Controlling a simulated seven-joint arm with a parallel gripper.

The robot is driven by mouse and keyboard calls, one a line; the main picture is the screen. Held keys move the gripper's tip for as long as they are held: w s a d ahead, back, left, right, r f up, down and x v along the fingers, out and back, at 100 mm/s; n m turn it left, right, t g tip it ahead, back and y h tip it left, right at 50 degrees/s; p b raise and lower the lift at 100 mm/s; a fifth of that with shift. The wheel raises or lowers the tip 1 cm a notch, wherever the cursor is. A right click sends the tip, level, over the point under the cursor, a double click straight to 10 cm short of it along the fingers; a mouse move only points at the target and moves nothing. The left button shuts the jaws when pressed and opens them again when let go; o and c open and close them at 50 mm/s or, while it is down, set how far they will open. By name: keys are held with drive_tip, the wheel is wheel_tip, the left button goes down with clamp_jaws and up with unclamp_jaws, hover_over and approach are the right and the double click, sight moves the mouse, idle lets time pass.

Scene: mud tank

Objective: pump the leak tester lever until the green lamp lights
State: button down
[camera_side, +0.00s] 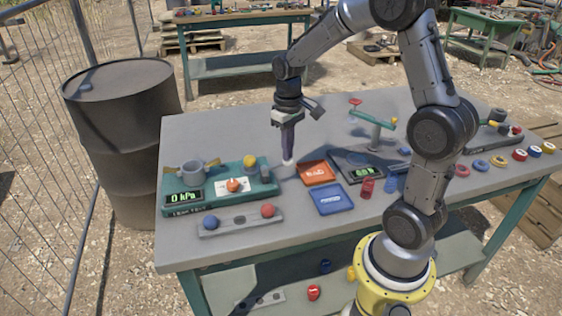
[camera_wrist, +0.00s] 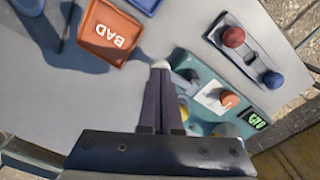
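The leak tester, a green box (camera_side: 218,192), sits at the table's left; its display (camera_side: 184,198) reads 0 kPa. It carries a grey cup (camera_side: 193,174), a yellow round part (camera_side: 249,160) and an orange knob on a white plate (camera_side: 234,185). In the wrist view the tester (camera_wrist: 205,72) is right of the fingers. My gripper (camera_side: 288,158) points down just beyond the tester's right end. Its dark fingers (camera_wrist: 160,75) lie together, with a white tip at their ends. I cannot tell whether that is fingertip or lever knob. I see no lit green lamp.
A grey plate with a red and a blue ball (camera_side: 240,220) lies in front of the tester. An orange BAD tray (camera_side: 318,172) and a blue tray (camera_side: 331,198) lie to the right. A scale (camera_side: 360,168) and a small stand (camera_side: 373,124) are further right.

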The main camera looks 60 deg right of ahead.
drive_tip(key=shift+f, duration=1.3)
idle(0.4)
drive_tip(key=shift+r, duration=1.55)
drive_tip(key=shift+f, duration=0.15)
